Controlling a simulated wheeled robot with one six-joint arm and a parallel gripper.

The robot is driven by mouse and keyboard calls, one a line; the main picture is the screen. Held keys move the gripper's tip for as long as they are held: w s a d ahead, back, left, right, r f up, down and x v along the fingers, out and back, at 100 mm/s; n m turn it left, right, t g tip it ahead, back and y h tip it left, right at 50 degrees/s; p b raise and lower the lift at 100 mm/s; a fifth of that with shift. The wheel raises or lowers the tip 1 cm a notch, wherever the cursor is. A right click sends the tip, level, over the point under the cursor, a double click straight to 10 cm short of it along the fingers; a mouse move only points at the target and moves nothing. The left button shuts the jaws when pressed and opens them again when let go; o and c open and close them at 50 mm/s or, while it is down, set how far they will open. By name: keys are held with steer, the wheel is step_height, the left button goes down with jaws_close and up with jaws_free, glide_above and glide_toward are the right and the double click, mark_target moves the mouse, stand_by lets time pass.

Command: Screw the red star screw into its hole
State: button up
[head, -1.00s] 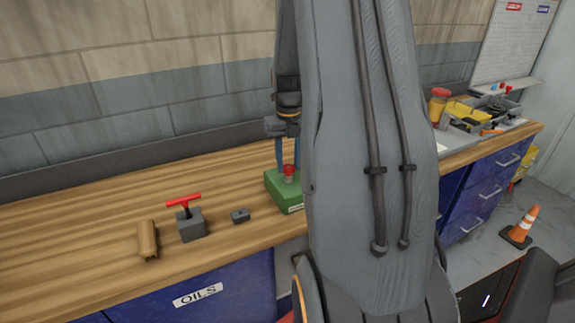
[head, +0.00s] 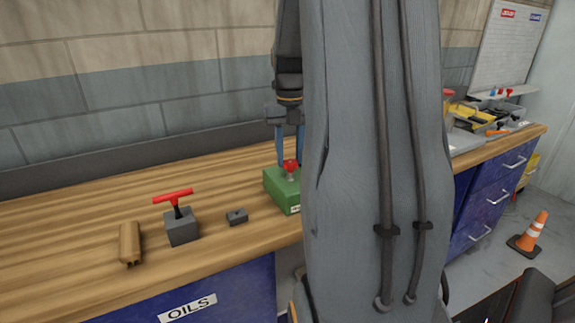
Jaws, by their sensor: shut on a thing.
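The red star screw (head: 290,166) stands upright at the top of a green block (head: 283,188) on the wooden bench. My gripper (head: 289,160) points down from above, its blue fingers on either side of the red head, and is shut on it. The screw's lower end meets the block's top; I cannot tell how deep it sits, and the hole is hidden. My arm covers the right part of the block.
Trays (head: 478,118) stand at the far right. An orange cone (head: 527,235) is on the floor.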

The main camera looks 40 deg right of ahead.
steer(key=b, duration=0.7)
steer(key=shift+d+f, duration=0.1)
steer(key=shift+s+b, duration=0.2)
steer(key=shift+b, duration=0.45)
steer(key=shift+s, duration=0.1)
steer(key=shift+s+a, duration=0.15)
steer(key=shift+a, duration=0.1)
steer(key=o, duration=1.2)
steer(key=shift+s, duration=0.1)
